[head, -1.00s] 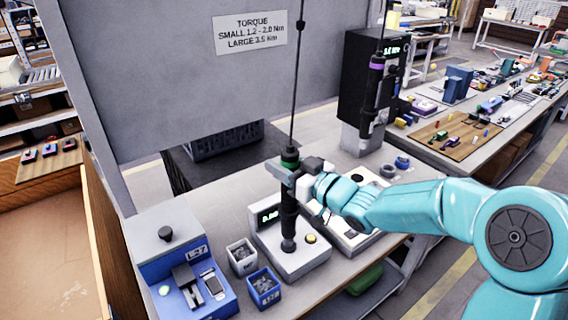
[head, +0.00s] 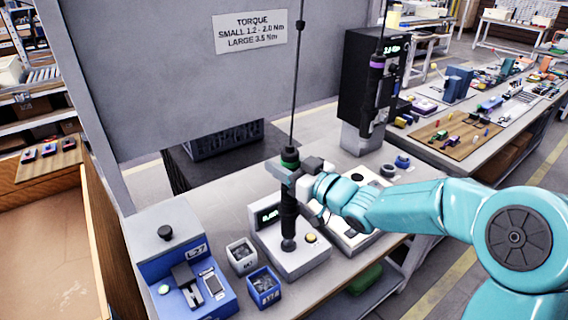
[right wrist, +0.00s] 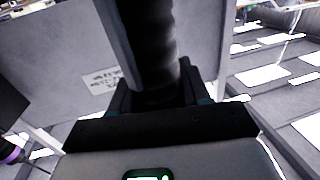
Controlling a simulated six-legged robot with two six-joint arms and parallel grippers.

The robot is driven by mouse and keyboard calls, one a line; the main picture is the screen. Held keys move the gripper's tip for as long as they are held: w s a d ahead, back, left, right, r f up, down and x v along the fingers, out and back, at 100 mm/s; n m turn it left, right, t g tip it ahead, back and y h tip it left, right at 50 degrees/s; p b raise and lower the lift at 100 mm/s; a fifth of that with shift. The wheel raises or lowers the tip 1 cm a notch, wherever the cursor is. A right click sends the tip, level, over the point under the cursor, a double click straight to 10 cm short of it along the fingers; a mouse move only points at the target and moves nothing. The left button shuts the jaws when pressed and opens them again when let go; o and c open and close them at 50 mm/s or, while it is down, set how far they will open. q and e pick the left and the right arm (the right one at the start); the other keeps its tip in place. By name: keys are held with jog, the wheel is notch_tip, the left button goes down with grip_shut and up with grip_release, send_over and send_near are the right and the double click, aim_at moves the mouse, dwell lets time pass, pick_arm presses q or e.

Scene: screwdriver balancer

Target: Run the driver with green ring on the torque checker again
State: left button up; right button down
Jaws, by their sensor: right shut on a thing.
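The black driver with the green ring (head: 290,158) hangs upright on a cable. My right gripper (head: 289,180) is shut on it just below the ring. In the right wrist view the driver (right wrist: 152,45) rises dark between the fingers of the gripper (right wrist: 160,98). The driver's lower end stands over the round socket of the torque checker (head: 300,258), and seems to meet it. The checker has a lit green display, too small to read surely, and a yellow button. My left gripper is out of view.
A driver with a purple ring (head: 376,80) hangs at a black unit (head: 352,75) behind. A grey bin (head: 241,256) and a blue bin (head: 264,288) of small parts stand left of the checker. A blue fixture (head: 180,265) stands farther left.

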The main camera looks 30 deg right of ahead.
aim_at(293, 149)
jog(key=shift+s+a+f+b, duration=0.15)
jog(key=shift+f+b, duration=0.2)
jog(key=shift+f, duration=0.2)
dwell(0.8)
jog(key=shift+w+r+p, duration=0.2)
jog(key=shift+r+p, duration=0.45)
jog(key=shift+r, duration=0.2)
notch_tip(293, 149, up, 3)
jog(key=shift+s+f+p, duration=0.15)
jog(key=shift+f+p, duration=0.05)
jog(key=shift+p, duration=0.6)
jog(key=shift+r+p, duration=0.75)
jog(key=shift+r, duration=0.3)
jog(key=shift+f, duration=0.1)
